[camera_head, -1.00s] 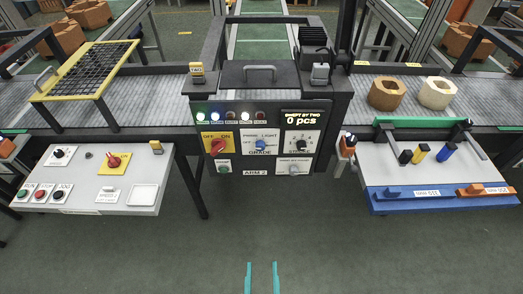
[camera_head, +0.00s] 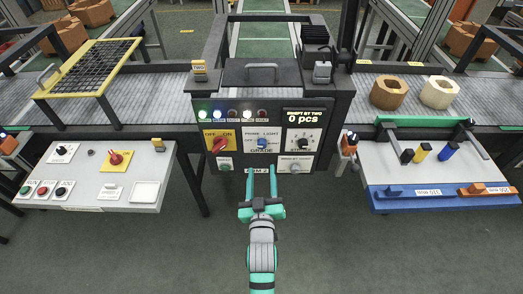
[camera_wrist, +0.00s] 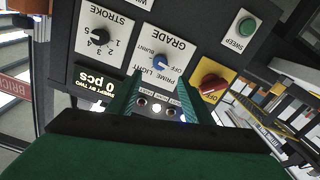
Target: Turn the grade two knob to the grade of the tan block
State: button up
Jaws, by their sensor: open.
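The grade knob (camera_head: 262,143) is a blue knob on a white plate marked GRADE, on the dark panel tagged TWO. In the wrist view the same blue knob (camera_wrist: 160,60) shows upside down, and its plate carries OFF, PRIME, LIGHT and BURNT. Its pointer appears to be toward OFF. My gripper (camera_head: 262,168) is open and empty, in front of the panel and below the knob in the head view. In the wrist view its fingers (camera_wrist: 160,78) are spread on either side below the knob, not touching it. A tan-brown block (camera_head: 389,92) with a hole stands on the right conveyor.
A paler cream block (camera_head: 440,93) stands beside the brown one. Next to the knob are a red switch (camera_head: 220,144) and a black STROKE knob (camera_head: 302,143). Indicator lamps (camera_head: 217,115) sit above.

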aim_at(262, 147)
jog(key=w, duration=1)
jog(key=shift+w, duration=0.15)
jog(key=shift+w, duration=0.1)
jog(key=c, duration=1.1)
